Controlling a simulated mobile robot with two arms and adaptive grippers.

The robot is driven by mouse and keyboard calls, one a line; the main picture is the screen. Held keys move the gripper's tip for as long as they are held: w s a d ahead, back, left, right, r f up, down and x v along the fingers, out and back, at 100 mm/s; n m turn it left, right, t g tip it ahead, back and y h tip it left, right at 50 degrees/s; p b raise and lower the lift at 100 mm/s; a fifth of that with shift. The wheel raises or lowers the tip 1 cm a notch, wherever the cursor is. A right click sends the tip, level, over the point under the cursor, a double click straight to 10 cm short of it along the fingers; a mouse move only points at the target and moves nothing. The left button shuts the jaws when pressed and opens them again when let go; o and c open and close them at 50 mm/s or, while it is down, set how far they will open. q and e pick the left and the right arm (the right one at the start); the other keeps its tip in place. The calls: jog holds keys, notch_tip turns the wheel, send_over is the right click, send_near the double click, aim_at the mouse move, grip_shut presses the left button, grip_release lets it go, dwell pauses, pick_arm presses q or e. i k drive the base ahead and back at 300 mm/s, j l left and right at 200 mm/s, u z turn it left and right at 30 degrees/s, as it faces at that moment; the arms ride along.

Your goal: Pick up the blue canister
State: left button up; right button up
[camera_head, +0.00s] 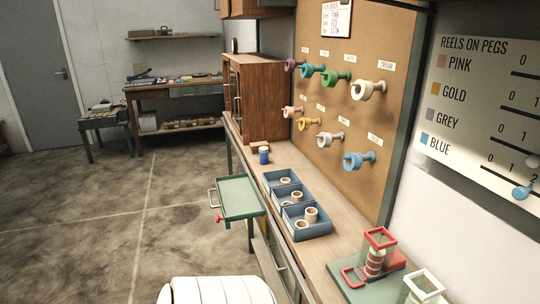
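A small blue canister (264,156) stands upright on the long wooden bench (317,244), close to the front of the wooden cabinet. A pale, brownish top or small item shows right behind it; I cannot tell whether it is part of the canister. Neither of my grippers is in view, and nothing is touching the canister.
Blue bins (304,233) with tape rolls stand nearer on the bench. A green tray (239,197) juts out from the bench's front edge. Reels, including a blue one (359,160), hang on the pegboard. A red-framed holder (378,240) stands at the near end. Floor is clear to the left.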

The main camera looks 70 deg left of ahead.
aim_at(264, 151)
jog(key=k+j+u, duration=0.55)
jog(key=k+j, duration=0.2)
jog(key=u, duration=1.45)
jog(key=i+j+u, duration=0.6)
jog(key=i, duration=0.15)
jog(key=i+j+u, duration=0.15)
jog(key=i+u, duration=0.5)
jog(key=i, duration=0.15)
jog(key=i+z, duration=0.4)
jog(key=i, duration=0.15)
jog(key=i+j+z, duration=0.2)
jog(key=i+z, duration=0.2)
jog(key=i+j+z, duration=0.4)
jog(key=i, duration=0.2)
